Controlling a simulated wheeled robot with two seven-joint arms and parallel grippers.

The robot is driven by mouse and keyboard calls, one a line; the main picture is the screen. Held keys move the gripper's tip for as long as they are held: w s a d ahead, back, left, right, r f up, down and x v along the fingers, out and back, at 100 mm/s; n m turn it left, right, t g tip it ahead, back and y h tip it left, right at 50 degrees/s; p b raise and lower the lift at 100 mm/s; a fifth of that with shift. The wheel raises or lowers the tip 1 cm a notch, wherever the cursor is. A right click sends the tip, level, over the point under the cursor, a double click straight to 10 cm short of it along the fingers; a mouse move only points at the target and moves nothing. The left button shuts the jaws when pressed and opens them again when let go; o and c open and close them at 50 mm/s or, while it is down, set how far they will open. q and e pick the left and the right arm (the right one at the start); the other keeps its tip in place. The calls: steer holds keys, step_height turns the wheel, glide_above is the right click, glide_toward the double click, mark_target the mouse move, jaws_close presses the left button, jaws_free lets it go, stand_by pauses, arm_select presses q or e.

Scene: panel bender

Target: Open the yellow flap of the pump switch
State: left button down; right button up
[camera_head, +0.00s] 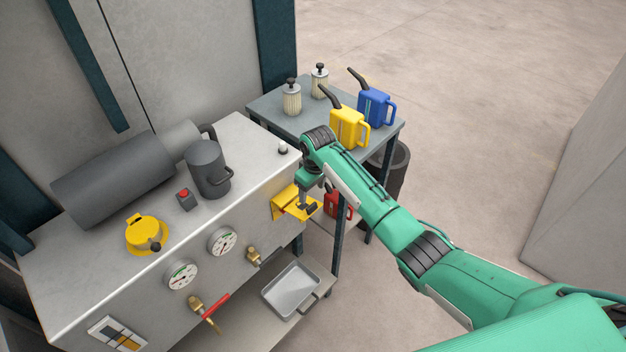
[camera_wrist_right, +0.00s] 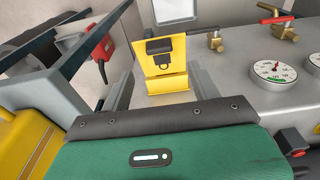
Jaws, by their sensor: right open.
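The yellow flap (camera_head: 283,208) is at the right end of the grey cabinet's front face. In the head view one yellow part lies along the face and another juts outward, with a dark piece on it. In the right wrist view the yellow flap (camera_wrist_right: 172,55) shows two yellow parts meeting at a crease, with a black piece on one. My right gripper (camera_head: 308,196) is open at the flap and partly covers it in the head view. Its fingers show on either side of the yellow parts in the wrist view; contact cannot be told. My left gripper is out of view.
The cabinet front also carries pressure gauges (camera_head: 222,241) and a red-handled valve (camera_head: 212,310). A grey table (camera_head: 268,106) behind holds a yellow can (camera_head: 347,127), a blue can (camera_head: 374,106) and two filters. A metal tray (camera_head: 291,291) is below. The floor at right is clear.

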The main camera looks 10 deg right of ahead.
step_height(320, 180, up, 5)
steer(key=shift+s+d+r+b, duration=0.1)
steer(key=shift+s+b, duration=0.05)
steer(key=shift+b, duration=0.25)
